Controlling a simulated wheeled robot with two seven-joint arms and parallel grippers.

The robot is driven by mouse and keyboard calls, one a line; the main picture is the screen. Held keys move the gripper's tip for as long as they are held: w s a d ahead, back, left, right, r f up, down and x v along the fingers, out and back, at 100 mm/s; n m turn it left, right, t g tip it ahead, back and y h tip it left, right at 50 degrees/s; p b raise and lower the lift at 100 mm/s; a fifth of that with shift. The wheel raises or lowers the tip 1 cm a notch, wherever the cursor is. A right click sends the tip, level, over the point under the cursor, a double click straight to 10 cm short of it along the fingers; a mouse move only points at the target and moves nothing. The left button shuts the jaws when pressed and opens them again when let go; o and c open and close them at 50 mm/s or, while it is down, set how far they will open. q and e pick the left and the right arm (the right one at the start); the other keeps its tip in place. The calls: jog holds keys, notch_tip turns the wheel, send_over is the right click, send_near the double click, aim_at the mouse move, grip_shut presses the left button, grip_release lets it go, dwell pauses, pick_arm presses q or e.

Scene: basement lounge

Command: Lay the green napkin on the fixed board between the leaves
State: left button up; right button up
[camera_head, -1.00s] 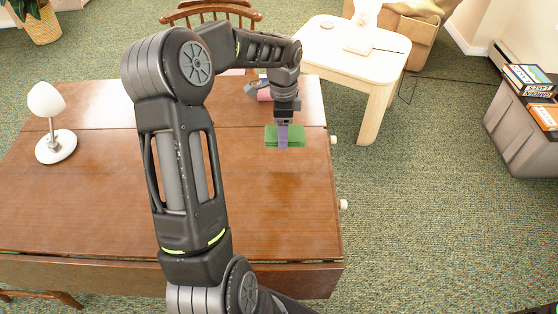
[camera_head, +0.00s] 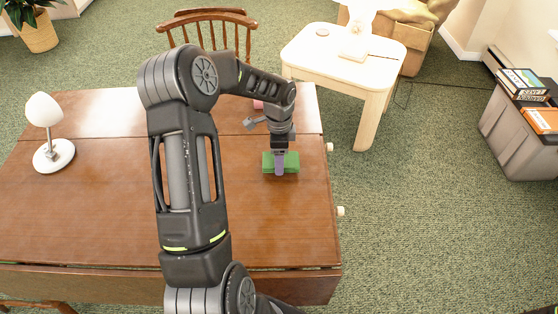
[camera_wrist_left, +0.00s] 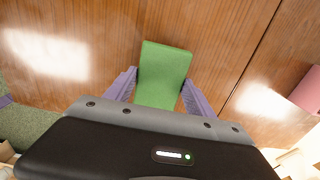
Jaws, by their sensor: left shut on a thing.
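The green napkin (camera_head: 291,163) is a folded flat block. My left gripper (camera_head: 280,170), with purple fingers, is shut on it. In the left wrist view the napkin (camera_wrist_left: 165,62) shows between the two fingers of the gripper (camera_wrist_left: 160,98). It is over the fixed board (camera_head: 95,210) of the brown table, near its right end and just on the near side of the far seam. I cannot tell whether it touches the wood. The far leaf (camera_head: 110,110) lies beyond that seam. My right gripper is not in view.
A white lamp (camera_head: 54,154) stands on the table's left side. A pink item (camera_head: 258,104) lies on the far leaf, partly hidden by my arm; it also shows in the wrist view (camera_wrist_left: 309,90). A cream side table (camera_head: 340,65) stands beyond.

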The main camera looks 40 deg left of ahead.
pick_arm(q)
jog(key=shift+f, duration=1.05)
jog(key=shift+f, duration=0.2)
jog(key=o, duration=1.3)
jog(key=shift+r, duration=0.1)
notch_tip(320, 180, up, 12)
jog(key=shift+r+b, duration=0.1)
jog(key=shift+b, duration=0.3)
